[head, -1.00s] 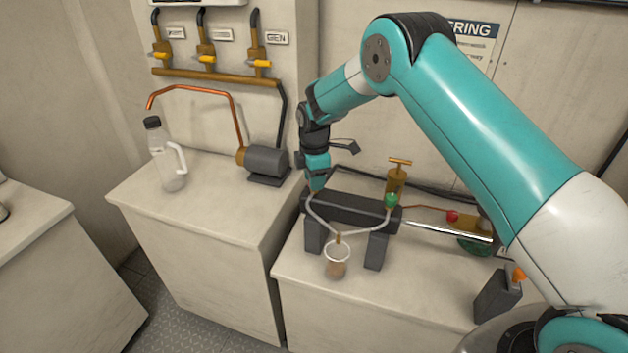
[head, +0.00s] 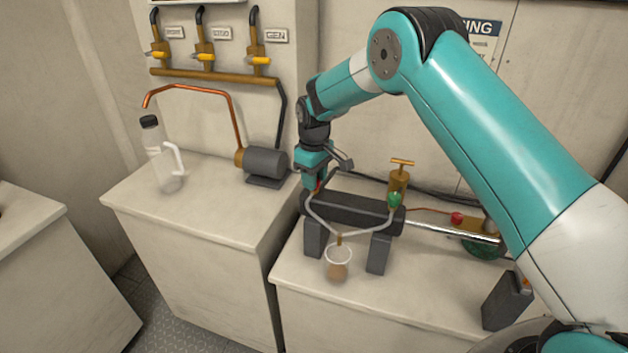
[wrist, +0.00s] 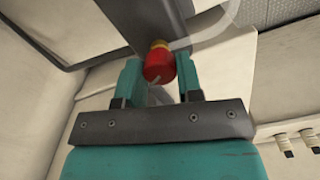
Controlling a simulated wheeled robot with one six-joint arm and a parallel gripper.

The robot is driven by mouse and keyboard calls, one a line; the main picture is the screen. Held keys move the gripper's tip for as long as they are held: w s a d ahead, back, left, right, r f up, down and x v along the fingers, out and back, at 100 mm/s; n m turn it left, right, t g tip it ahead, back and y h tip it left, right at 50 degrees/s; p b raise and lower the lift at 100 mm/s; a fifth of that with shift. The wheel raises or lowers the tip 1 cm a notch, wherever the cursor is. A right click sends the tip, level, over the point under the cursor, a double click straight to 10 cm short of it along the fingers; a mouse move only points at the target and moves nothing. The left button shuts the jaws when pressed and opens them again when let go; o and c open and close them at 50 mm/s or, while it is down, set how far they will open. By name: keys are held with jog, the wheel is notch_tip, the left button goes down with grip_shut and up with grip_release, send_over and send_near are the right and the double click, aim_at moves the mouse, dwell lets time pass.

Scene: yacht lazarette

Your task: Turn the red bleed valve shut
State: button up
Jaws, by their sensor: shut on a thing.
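The red bleed valve (wrist: 158,64) has a brass collar and sits between the two teal fingers of my gripper (wrist: 159,77) in the wrist view. My gripper is shut on it. In the head view my gripper (head: 316,184) points down at the left end of the dark cylinder (head: 352,212), and the valve there is mostly hidden by the fingers. A clear hose (head: 317,220) runs from that end down to a clear cup (head: 338,266) holding brown fluid. A green knob (head: 394,200) sits at the cylinder's other end.
A brass T-handled fitting (head: 400,177) stands behind the green knob. A silver rod (head: 450,230) extends right from the cylinder. The front right counter has clear room.

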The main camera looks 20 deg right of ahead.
jog(key=m, duration=0.5)
jog(key=shift+w+r+m+b, duration=0.1)
jog(key=shift+m+b, duration=0.2)
jog(key=shift+b, duration=0.1)
dwell(0.3)
jog(key=o, duration=0.9)
notch_tip(320, 180, up, 17)
jog(key=b, duration=0.2)
jog(key=shift+r+b, duration=0.15)
jog(key=shift+b, duration=0.15)
